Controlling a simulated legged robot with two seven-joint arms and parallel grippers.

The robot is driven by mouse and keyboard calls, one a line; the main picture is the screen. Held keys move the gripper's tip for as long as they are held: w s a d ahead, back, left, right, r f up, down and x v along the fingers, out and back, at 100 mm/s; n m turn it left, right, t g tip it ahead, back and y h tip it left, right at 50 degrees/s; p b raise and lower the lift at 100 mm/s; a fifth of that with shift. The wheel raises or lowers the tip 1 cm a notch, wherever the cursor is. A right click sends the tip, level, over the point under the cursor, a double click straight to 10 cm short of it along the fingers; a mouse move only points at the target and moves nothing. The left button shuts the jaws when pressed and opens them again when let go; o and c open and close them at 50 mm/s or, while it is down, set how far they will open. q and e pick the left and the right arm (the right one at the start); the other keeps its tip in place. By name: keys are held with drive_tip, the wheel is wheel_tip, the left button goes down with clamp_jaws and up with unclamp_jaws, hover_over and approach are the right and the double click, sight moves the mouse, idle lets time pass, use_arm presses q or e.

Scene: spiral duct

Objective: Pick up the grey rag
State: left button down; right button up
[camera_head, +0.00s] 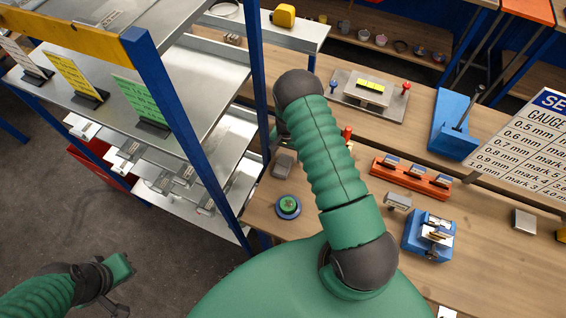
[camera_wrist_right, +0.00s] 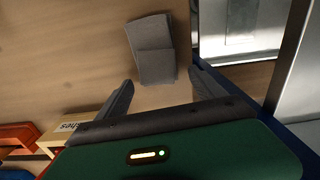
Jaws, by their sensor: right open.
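The grey rag (camera_wrist_right: 152,50) lies folded on the wooden bench top in the right wrist view. It is just beyond the fingertips of my right gripper (camera_wrist_right: 160,78). The gripper is open, with its two dark fingers apart and nothing between them. In the head view a small grey folded shape on the bench, left of my right arm, looks like the same rag (camera_head: 284,165). My right gripper is mostly hidden behind its own arm there. My left gripper (camera_head: 122,286) is low at the left, over the floor; its jaws are too unclear to judge.
A metal shelf rack with a blue post (camera_head: 180,125) stands left of the rag. A green button (camera_head: 288,206) is in front of it. An orange rack (camera_head: 411,178), a blue device (camera_head: 429,236) and a blue stand (camera_head: 454,130) occupy the bench to the right.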

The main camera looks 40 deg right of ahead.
drive_tip(key=shift+a+f, duration=0.15)
drive_tip(key=shift+f, duration=0.1)
drive_tip(key=shift+d+f, duration=0.1)
drive_tip(key=shift+d, duration=0.25)
drive_tip(key=c, duration=1.5)
use_arm(q)
drive_tip(key=shift+a, duration=0.1)
use_arm(e)
drive_tip(key=shift+a, duration=0.15)
use_arm(q)
drive_tip(key=shift+f, duration=0.1)
use_arm(e)
drive_tip(key=shift+w+r, duration=0.1)
drive_tip(key=shift+r, duration=0.1)
